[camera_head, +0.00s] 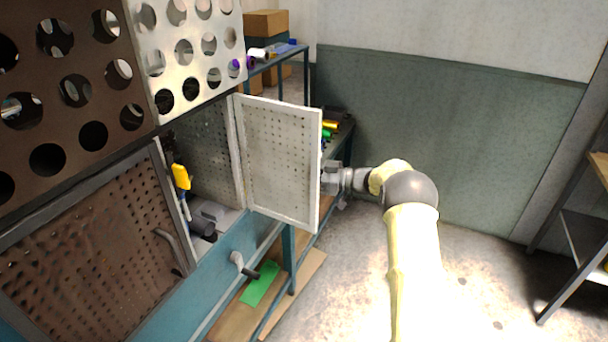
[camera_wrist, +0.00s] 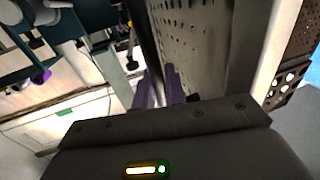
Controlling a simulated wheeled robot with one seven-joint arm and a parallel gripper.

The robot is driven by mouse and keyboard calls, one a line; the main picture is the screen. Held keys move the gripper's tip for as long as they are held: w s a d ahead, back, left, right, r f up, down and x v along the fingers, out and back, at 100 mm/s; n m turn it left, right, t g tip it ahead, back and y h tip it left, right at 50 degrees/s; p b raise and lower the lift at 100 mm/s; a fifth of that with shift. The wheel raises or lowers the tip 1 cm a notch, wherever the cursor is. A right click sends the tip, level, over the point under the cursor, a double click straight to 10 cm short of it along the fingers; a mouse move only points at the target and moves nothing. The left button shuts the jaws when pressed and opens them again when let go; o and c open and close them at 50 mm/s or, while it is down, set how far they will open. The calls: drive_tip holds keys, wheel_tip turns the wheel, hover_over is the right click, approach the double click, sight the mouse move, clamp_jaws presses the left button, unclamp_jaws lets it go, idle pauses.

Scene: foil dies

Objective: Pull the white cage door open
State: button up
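The white cage door (camera_head: 277,158) is a perforated panel in a pale frame, standing swung well out from the cage opening. In the wrist view the door (camera_wrist: 196,40) rises along the right of the fingers, seen at a steep angle. My gripper (camera_head: 328,180) is at the door's free edge, on its outer side, partly hidden by the door. In the wrist view my gripper (camera_wrist: 159,88) shows two purple fingers close together, beside the panel. The door's handle is not clearly seen, and whether the fingers hold it is hidden.
Inside the open cage are a yellow-handled tool (camera_head: 181,177) and a grey part (camera_head: 207,216). A brown perforated door (camera_head: 95,245) is at the left. A blue-framed shelf (camera_head: 290,50) stands behind the white door. Floor to the right is clear up to a dark rack (camera_head: 575,245).

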drive_tip(key=o, duration=0.4)
drive_tip(key=shift+c, duration=0.2)
drive_tip(key=b+v, duration=0.4)
drive_tip(key=v, duration=1.3)
drive_tip(key=shift+d, duration=0.2)
